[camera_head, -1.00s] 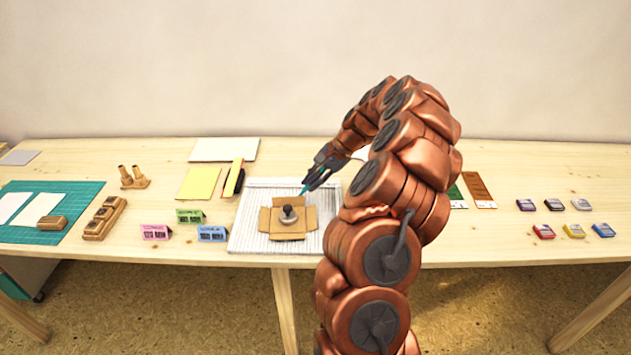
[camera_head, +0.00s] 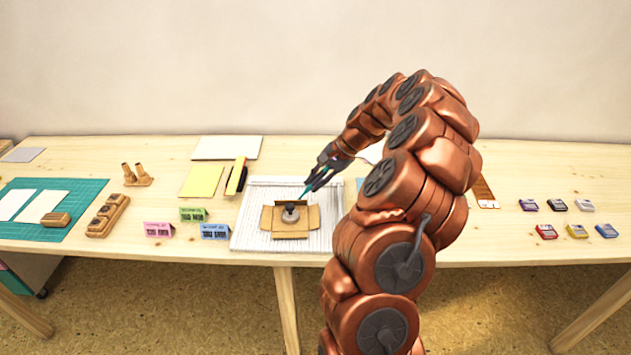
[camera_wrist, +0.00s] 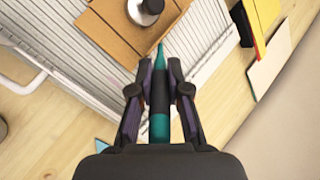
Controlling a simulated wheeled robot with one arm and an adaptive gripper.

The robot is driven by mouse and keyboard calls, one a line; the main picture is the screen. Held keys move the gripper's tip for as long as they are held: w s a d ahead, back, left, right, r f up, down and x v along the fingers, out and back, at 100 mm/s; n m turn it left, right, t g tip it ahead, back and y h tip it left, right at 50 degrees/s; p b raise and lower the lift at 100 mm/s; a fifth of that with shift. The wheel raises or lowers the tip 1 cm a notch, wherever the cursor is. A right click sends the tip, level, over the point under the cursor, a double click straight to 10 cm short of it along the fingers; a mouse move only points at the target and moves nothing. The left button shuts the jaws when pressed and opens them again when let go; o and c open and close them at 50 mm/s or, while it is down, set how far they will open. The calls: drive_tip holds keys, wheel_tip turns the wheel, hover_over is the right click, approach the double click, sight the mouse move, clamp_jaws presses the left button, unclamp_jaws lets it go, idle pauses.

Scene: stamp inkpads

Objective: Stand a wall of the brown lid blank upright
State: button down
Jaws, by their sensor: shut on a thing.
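The brown lid blank (camera_head: 313,217) lies on a white ribbed board (camera_head: 247,208), a dark knobbed weight (camera_head: 290,215) on its middle. Its flaps spread around the weight; how far each is tilted is hard to tell. My gripper (camera_head: 317,178) is behind and right of the blank, shut on a teal and black pointed tool (camera_wrist: 160,108). In the wrist view my gripper (camera_wrist: 160,90) holds the tool lengthwise between both fingers. The tool's tip is near the blank's flap (camera_wrist: 152,36); I cannot tell whether they touch.
Yellow sheet (camera_head: 202,181) and black-and-yellow pieces (camera_head: 237,177) lie left of the board. Small pink, green and blue folded cards (camera_head: 215,231) stand at its left. Several inkpads (camera_head: 577,230) sit far right. My arm hides the table right of the board.

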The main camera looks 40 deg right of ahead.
wheel_tip(320, 180, up, 8)
drive_tip(key=w+d+p, duration=0.1)
drive_tip(key=w+p, duration=0.1)
drive_tip(key=p, duration=0.1)
drive_tip(key=shift+d+r+p, duration=0.15)
drive_tip(key=shift+d+p, duration=0.15)
drive_tip(key=shift+d, duration=0.05)
idle(1.1)
drive_tip(key=shift+w+a, duration=0.1)
idle(0.9)
